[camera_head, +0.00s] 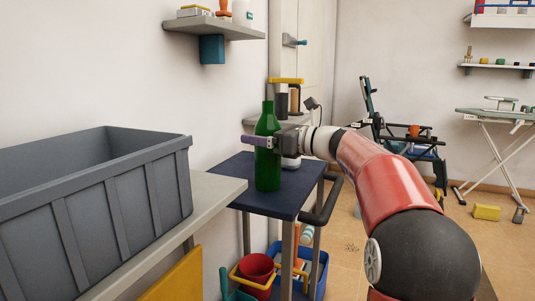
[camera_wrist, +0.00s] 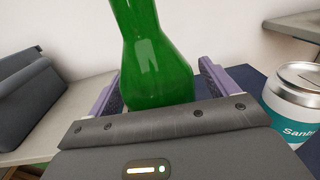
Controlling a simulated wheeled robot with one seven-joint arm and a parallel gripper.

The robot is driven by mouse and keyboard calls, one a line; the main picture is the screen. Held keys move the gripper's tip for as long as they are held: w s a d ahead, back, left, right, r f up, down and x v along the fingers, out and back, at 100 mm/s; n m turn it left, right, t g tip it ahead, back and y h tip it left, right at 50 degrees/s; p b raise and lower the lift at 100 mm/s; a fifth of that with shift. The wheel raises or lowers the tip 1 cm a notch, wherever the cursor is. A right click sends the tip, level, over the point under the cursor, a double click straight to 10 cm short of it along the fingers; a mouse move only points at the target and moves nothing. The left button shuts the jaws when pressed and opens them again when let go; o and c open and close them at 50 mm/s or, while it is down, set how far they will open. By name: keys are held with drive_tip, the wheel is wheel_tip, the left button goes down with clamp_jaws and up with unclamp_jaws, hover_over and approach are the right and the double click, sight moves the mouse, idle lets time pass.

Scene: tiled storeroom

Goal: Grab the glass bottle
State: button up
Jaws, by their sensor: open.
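The green glass bottle (camera_head: 267,165) stands upright on the dark blue top of a small cart (camera_head: 231,175) in the head view. My gripper (camera_head: 257,142) reaches in from the right at about the height of the bottle's shoulder. One purple finger shows beside the bottle's left side. In the wrist view the bottle (camera_wrist: 152,60) stands between my two purple fingers, with one finger on each side. The fingers are open, and a gap shows on the right side. The bottle's cap is out of the wrist view.
A white and teal can (camera_wrist: 297,100) stands right of the bottle in the wrist view. A grey crate (camera_head: 95,200) sits on a pale table at left. A wall shelf (camera_head: 214,27) hangs above the cart. A red bucket (camera_head: 256,270) is below the cart top.

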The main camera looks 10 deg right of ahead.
drive_tip(key=shift+w+a, duration=0.2)
drive_tip(key=shift+a, duration=0.05)
drive_tip(key=c, duration=1.1)
drive_tip(key=shift+o, duration=0.2)
drive_tip(key=shift+r, duration=0.1)
